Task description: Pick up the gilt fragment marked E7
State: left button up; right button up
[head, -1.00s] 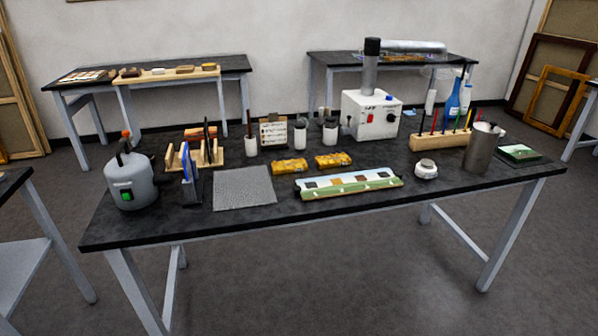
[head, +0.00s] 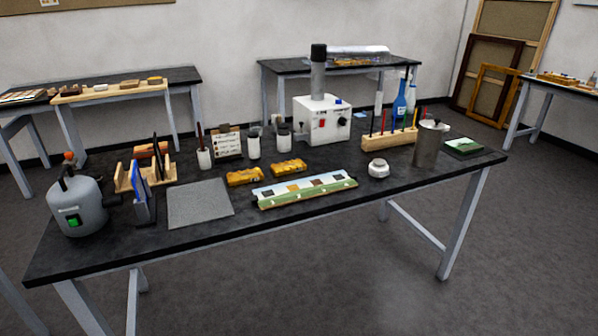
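Two gilt fragments lie side by side near the middle of the black-topped table (head: 330,225), behind a long painted panel. The left gilt fragment (head: 245,177) and the right gilt fragment (head: 289,167) are both golden-brown and blocky. Any marking on them is too small to read, so I cannot tell which one is E7. Neither of my grippers shows in the head view.
The painted panel (head: 305,190) lies in front of the fragments, with a grey mat (head: 200,203) to the left. White jars (head: 254,147) and a white machine (head: 322,121) stand behind. A grey canister (head: 77,205) is at the left end, a metal cylinder (head: 428,145) at the right.

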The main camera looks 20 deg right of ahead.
aim_at(239, 178)
jog(key=i+l, duration=0.3)
jog(key=i, duration=0.15)
jog(key=i+l, duration=0.3)
jog(key=i, duration=0.1)
